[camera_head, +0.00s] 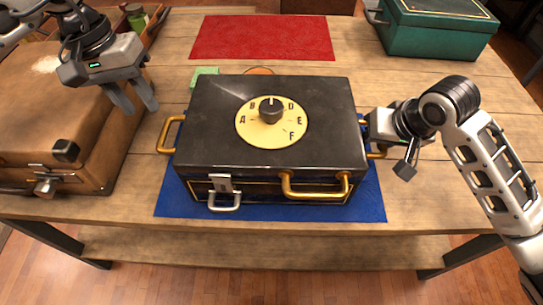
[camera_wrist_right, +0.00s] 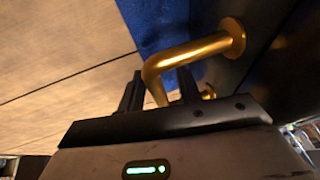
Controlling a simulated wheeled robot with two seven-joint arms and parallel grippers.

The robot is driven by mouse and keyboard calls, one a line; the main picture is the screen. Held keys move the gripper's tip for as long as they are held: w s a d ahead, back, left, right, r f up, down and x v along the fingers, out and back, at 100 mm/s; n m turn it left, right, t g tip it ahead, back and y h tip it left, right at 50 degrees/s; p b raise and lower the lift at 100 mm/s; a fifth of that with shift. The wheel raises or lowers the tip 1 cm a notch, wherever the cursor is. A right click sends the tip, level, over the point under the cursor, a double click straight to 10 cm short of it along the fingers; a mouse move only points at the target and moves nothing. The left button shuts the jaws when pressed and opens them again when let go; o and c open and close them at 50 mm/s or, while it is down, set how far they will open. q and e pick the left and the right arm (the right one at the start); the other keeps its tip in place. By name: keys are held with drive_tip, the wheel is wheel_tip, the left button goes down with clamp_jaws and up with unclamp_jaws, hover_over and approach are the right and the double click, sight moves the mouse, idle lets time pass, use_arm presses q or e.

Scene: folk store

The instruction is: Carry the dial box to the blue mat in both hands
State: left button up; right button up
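The black dial box (camera_head: 215,140), with a cream lettered dial (camera_head: 272,123) on its lid, sits over the blue mat (camera_head: 372,208). The mat shows along its front and sides. The box has a brass handle on the left side (camera_head: 163,138) and one on the right side, seen in the wrist view (camera_wrist_right: 195,50). My left gripper (camera_head: 135,108) is open and empty, raised beside the tan case, apart from the left handle. My right gripper (camera_wrist_right: 158,92) is at the right handle, its fingers open with the brass bar between them.
A tan case (camera_head: 60,125) stands at the left. A red mat (camera_head: 262,37) lies bare behind the box. A green box (camera_head: 435,30) stands at the back right. A small green item (camera_head: 205,71) lies just behind the box.

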drive_tip(key=v, duration=1.2)
